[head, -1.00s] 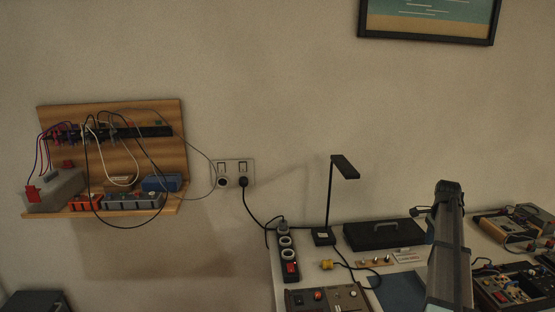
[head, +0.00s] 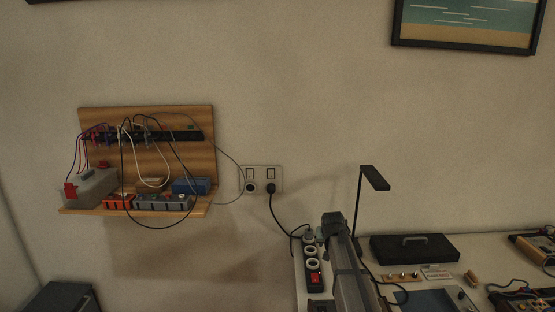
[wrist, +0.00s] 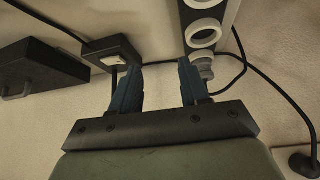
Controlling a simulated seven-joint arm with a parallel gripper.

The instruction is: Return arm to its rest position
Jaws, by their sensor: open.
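My gripper (wrist: 160,82) shows in the wrist view with its two dark blue-grey fingers spread apart and nothing between them. The fingers point toward the lamp's dark base (wrist: 112,54) and the power strip (wrist: 203,30). In the head view my grey arm reaches up from the bottom edge over the worktable (head: 470,262), its far end just right of the power strip (head: 312,263). The fingers cannot be made out there.
A black desk lamp (head: 374,178) stands behind my arm, with a black case (head: 414,247) to its right. A black cable (head: 281,219) runs from the wall socket (head: 262,179) toward the strip. A wooden shelf (head: 150,160) hangs on the wall at left.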

